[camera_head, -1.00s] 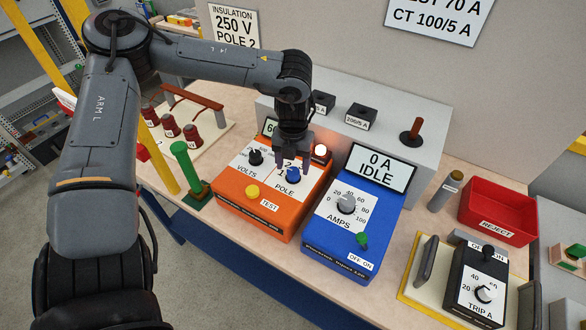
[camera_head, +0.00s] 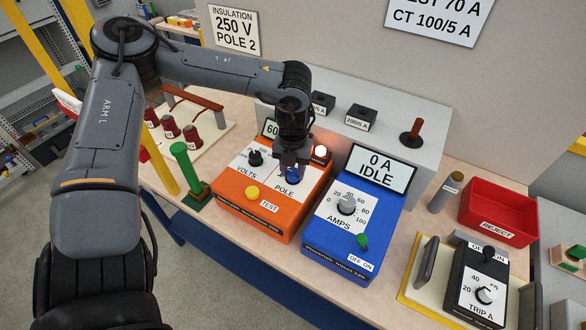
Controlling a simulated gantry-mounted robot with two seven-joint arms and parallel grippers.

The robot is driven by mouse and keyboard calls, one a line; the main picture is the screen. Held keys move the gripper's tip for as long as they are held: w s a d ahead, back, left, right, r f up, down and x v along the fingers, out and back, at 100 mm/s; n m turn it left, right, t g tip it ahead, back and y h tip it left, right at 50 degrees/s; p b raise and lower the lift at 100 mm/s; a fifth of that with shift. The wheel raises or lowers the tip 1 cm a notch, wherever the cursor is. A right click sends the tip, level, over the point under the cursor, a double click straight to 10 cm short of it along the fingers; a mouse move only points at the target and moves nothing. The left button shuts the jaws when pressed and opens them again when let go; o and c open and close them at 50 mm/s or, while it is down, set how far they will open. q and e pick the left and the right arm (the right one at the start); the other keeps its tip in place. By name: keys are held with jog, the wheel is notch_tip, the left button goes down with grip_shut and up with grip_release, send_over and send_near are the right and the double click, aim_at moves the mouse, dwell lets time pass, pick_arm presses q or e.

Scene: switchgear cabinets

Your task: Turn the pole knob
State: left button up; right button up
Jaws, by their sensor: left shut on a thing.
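The pole knob (camera_head: 292,175) is a small blue knob on the top of the orange tester (camera_head: 240,206), above the printed word POLE. My left gripper (camera_head: 291,168) points down over it from above and is shut on it. The gripper hides the upper part of the knob and most of its dial numbers, so its setting cannot be read. The black volts knob (camera_head: 255,158) and the yellow test button (camera_head: 252,192) are on the same box. A sign (camera_head: 234,30) on the wall reads INSULATION 250 V, POLE 2. My right gripper is not in view.
A blue box (camera_head: 335,240) with an amps knob stands close to the right of the tester. A lit lamp (camera_head: 320,153) is just right of my gripper. A green-handled probe (camera_head: 185,165) stands at the left. A red reject bin (camera_head: 497,232) is at the right.

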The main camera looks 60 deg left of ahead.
aim_at(292, 172)
pick_arm(q)
jog(key=shift+m, duration=0.4)
jog(key=m+b, duration=0.1)
jog(key=m, duration=0.2)
jog(key=shift+m, duration=0.4)
jog(key=shift+m+b, duration=0.35)
jog(key=shift+m, duration=1.75)
jog(key=o, duration=1.1)
jog(key=shift+c, duration=0.2)
notch_tip(292, 172, up, 11)
jog(key=p, duration=0.1)
